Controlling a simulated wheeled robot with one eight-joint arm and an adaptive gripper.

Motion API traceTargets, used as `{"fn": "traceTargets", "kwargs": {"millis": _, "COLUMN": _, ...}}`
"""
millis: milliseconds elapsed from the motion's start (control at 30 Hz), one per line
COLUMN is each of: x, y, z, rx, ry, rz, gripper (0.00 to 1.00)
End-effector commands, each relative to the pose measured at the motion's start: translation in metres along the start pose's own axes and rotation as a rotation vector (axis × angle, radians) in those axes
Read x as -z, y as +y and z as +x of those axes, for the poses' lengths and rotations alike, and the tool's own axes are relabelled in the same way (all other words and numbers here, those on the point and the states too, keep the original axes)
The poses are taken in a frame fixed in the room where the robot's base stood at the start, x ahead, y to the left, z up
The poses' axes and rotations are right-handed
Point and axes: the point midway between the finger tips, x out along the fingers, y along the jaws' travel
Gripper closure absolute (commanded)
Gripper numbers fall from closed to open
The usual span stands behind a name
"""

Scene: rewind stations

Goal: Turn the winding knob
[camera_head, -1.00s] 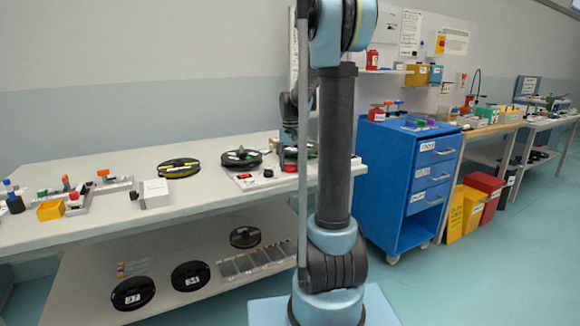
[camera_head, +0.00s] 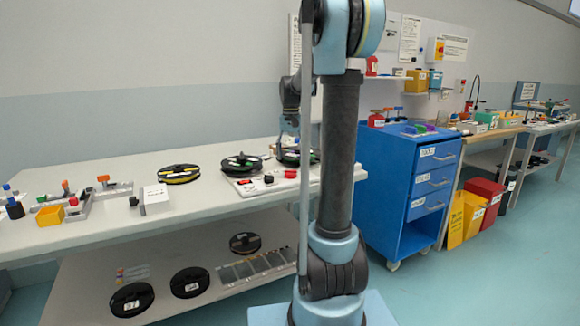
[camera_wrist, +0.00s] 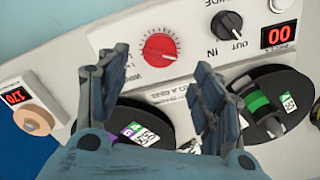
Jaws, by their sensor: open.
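The winding knob is a red, ridged dial (camera_wrist: 159,50) with a pale scale, set on the light panel of the rewind station (camera_wrist: 113,27). In the wrist view it lies beyond and between my two fingertips. My gripper (camera_wrist: 160,68) is open and empty, above the panel and apart from the knob. In the head view the red knob (camera_head: 268,179) sits on the front of the station, and my arm hides part of the station's right side.
A black knob (camera_wrist: 227,24) marked OUT and IN is right of the red one, near a red display (camera_wrist: 278,37) reading 00. A second display (camera_wrist: 14,96) is at left.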

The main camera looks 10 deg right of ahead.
Motion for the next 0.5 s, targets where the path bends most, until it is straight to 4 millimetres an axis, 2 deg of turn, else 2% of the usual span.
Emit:
{"fn": "traceTargets", "kwargs": {"millis": 200, "x": 0.001, "y": 0.0, "z": -0.033, "rx": 0.0, "ry": 0.0, "rz": 0.0, "gripper": 0.39}}
{"fn": "traceTargets", "kwargs": {"millis": 500, "x": 0.001, "y": 0.0, "z": -0.049, "rx": 0.0, "ry": 0.0, "rz": 0.0, "gripper": 0.39}}
